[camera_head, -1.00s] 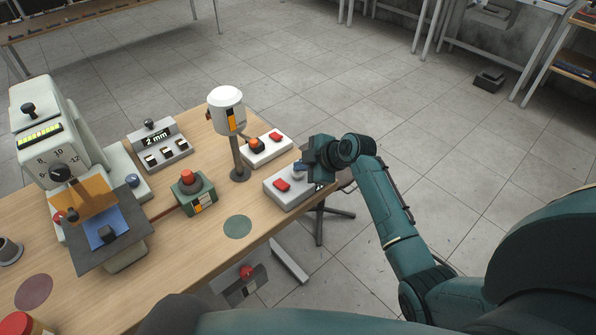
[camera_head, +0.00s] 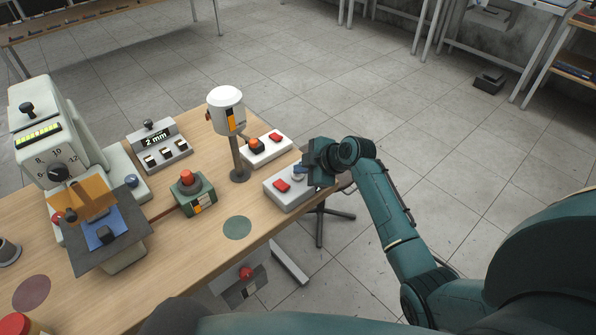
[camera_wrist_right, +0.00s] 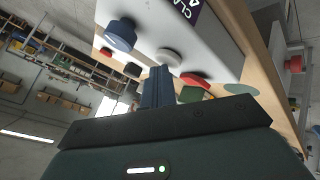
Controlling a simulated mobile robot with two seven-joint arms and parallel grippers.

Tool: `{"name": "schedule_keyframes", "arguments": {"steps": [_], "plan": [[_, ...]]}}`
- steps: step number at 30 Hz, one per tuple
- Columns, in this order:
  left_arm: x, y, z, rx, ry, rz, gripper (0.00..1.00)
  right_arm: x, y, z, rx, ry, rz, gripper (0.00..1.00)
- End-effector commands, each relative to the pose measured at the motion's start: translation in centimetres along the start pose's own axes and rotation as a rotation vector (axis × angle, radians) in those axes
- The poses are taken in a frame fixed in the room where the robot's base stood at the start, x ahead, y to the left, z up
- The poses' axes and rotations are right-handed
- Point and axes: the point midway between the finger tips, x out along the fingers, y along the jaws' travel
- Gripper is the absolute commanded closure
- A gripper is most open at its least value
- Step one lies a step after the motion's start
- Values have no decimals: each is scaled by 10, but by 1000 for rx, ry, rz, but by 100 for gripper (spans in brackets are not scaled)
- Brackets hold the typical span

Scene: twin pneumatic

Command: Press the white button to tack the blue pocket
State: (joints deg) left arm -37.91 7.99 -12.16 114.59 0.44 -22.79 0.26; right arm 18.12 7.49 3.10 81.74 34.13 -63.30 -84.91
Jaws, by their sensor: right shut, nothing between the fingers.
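The white button (camera_head: 298,178) is on a pale control box (camera_head: 287,197) at the table's right corner, beside a red button (camera_head: 281,185). In the right wrist view the white button (camera_wrist_right: 170,56) lies just beyond my fingertips. My right gripper (camera_head: 300,168) is shut and empty, its tips close to the button; I cannot tell whether they touch it. The blue pocket (camera_head: 92,236) lies on the dark plate of the machine (camera_head: 42,108) at left, with an orange piece (camera_head: 92,202) above it. My left gripper is not in view.
A white lamp-like post (camera_head: 226,112), a second box with red buttons (camera_head: 266,150), a green box with a red button (camera_head: 195,195) and a 2 mm display box (camera_head: 160,145) stand on the table. A blue knob (camera_wrist_right: 121,34) shares the control box.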

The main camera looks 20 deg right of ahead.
Motion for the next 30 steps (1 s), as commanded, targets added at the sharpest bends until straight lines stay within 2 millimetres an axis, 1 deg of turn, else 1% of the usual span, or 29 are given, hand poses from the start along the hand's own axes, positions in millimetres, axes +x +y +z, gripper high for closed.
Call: {"name": "schedule_keyframes", "arguments": {"steps": [12,23,26,30], "plan": [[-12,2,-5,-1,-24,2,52,-15,10,-11,0,-1,-2,100],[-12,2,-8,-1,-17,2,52,-16,11,-11,0,0,0,100],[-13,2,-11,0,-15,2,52,-18,13,-13,-1,0,0,100],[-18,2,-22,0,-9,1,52,-27,20,-19,-1,0,0,100]]}}
